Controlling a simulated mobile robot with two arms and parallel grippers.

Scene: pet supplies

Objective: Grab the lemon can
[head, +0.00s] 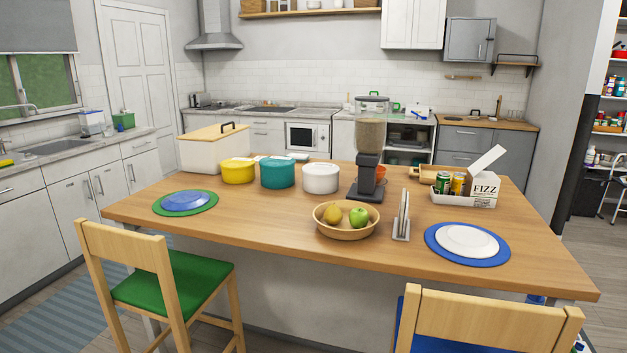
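An open white box marked FIZZ (484,190) stands on the right part of the wooden table (290,232), with its flap raised. Neither of my grippers shows in the head view.
A fruit bowl (346,222), a napkin holder (402,218) and a white plate on a blue mat (468,242) stand in front of the box. A tall food dispenser (368,150) is left of it. Two chairs, one with a green seat (172,290), stand at the near side.

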